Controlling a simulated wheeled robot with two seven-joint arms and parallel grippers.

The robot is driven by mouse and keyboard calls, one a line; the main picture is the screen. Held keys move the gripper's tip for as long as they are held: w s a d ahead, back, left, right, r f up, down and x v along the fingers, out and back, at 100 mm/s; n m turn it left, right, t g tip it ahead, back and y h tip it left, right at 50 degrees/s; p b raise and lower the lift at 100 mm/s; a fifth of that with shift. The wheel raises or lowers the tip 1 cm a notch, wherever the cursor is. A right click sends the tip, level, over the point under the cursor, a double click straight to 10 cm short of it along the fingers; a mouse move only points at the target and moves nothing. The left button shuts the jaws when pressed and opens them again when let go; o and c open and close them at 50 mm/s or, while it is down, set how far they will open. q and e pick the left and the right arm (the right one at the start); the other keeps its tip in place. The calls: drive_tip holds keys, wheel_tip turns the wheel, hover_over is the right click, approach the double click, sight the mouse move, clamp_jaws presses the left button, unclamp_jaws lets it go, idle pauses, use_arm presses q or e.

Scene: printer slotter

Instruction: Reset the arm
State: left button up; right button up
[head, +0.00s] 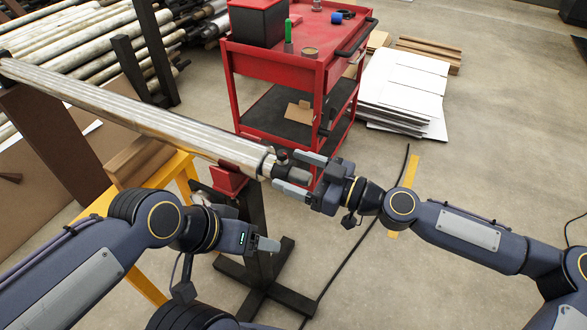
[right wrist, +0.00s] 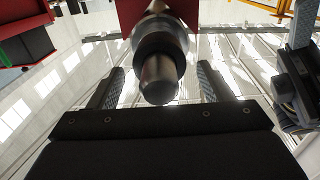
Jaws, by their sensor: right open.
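My right gripper (head: 286,171) comes in from the right at the near end of a long metal pipe (head: 130,115). Its two fingers are open, one on each side of the dark-ringed pipe end. In the right wrist view my right gripper (right wrist: 158,85) is open, with the rounded metal end (right wrist: 159,78) standing between the fingers and visible gaps on both sides. My left gripper (head: 262,238) is low beside the stand, below the pipe; its jaw opening is hard to make out. I see nothing in it.
The pipe rests on a dark stand (head: 260,250) with a red top. A red cart (head: 275,62) holding a black bin (head: 257,22) stands behind. White sheets (head: 402,90) are stacked at right. A yellow frame (head: 180,170) is at left. Open floor lies at right.

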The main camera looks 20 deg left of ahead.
drive_tip(key=d, duration=0.7)
drive_tip(key=shift+s, duration=0.15)
drive_tip(key=s+d+f+g+h, duration=0.1)
drive_tip(key=s+d+f+h, duration=0.4)
drive_tip(key=f, duration=0.4)
drive_tip(key=s+d+r+m+t+h, duration=0.15)
drive_tip(key=d+m+h, duration=0.4)
drive_tip(key=d, duration=0.55)
drive_tip(key=s+d+r+m+t+h, duration=0.1)
drive_tip(key=s+d+m+t+h, duration=0.2)
drive_tip(key=d+m, duration=0.6)
drive_tip(key=s+d+r+m+t, duration=0.2)
drive_tip(key=s+d+r+m, duration=0.25)
drive_tip(key=s+d, duration=0.3)
wheel_tip(320, 180, up, 20)
drive_tip(key=p, duration=2)
drive_tip(key=shift+w+h, duration=0.35)
drive_tip(key=shift+w, duration=0.05)
drive_tip(key=shift+f+g, duration=0.1)
drive_tip(key=shift+g, duration=0.15)
